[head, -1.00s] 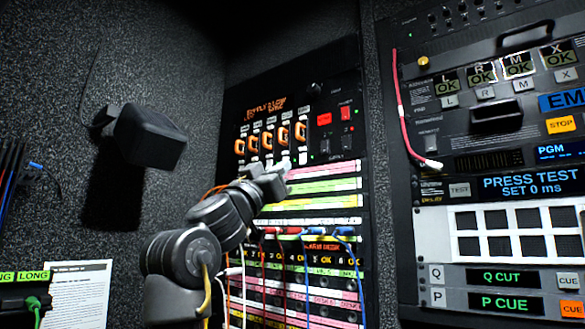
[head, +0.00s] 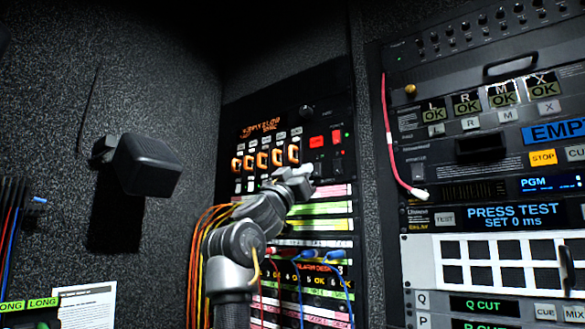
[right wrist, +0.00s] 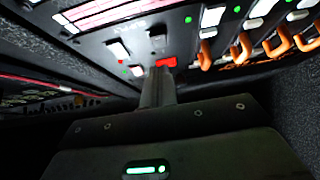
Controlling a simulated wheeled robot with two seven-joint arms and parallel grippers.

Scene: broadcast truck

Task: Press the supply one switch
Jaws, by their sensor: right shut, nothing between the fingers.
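My right gripper (head: 303,173) is shut and empty, its tip close to the lower right part of the upper black panel (head: 262,112). In the right wrist view its closed fingers (right wrist: 160,80) point at the panel beside a small red part (right wrist: 166,62); I cannot tell whether they touch. In the head view a lit red button (head: 317,142) and a red switch (head: 336,136) sit above the gripper. The labels are too small to tell which is supply one. My left gripper is not in view.
Orange handles (head: 263,159) line the panel left of the gripper. Patch rows with cables (head: 300,262) lie below. A black box (head: 146,165) juts from the left wall. A red cable (head: 388,140) hangs by the right-hand rack.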

